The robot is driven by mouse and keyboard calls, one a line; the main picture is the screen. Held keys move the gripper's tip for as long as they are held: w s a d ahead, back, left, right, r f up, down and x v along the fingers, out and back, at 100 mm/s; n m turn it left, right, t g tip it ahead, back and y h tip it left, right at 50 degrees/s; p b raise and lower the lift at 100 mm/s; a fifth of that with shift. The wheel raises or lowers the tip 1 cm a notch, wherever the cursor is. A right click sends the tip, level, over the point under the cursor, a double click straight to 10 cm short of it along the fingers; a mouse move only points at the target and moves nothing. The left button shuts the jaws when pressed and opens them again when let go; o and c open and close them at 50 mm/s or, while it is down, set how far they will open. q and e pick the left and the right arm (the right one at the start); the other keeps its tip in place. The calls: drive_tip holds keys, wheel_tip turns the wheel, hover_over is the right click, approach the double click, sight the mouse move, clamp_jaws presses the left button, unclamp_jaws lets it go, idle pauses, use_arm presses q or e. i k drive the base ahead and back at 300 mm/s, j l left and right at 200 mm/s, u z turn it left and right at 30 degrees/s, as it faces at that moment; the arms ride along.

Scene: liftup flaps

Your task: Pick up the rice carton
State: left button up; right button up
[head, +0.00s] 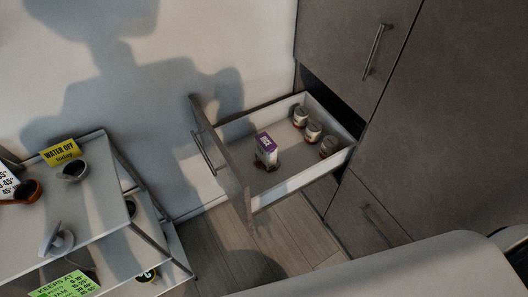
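The rice carton (266,148) is a small white box with a purple top and purple print. It stands in an open drawer (275,190), left of the drawer's middle and close to its front panel. A small dark reddish patch shows at its lower left side. Neither of my grippers shows in the head view. Nothing is seen holding the carton.
Several small jars (313,131) stand along the right inside of the drawer. The drawer juts from a grey cabinet (365,150). A tiered white shelf (90,205) with cups and signs stands at left. A pale rounded surface fills the lower right.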

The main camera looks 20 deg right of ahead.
sight(266, 148)
drive_tip(key=i+j+z, duration=0.1)
drive_tip(key=z, duration=0.3)
drive_tip(key=i+j+z, duration=0.1)
drive_tip(key=j+z, duration=0.15)
drive_tip(key=z, duration=0.15)
drive_tip(key=i+j+z, duration=0.1)
drive_tip(key=z, duration=0.35)
drive_tip(key=k+j, duration=0.05)
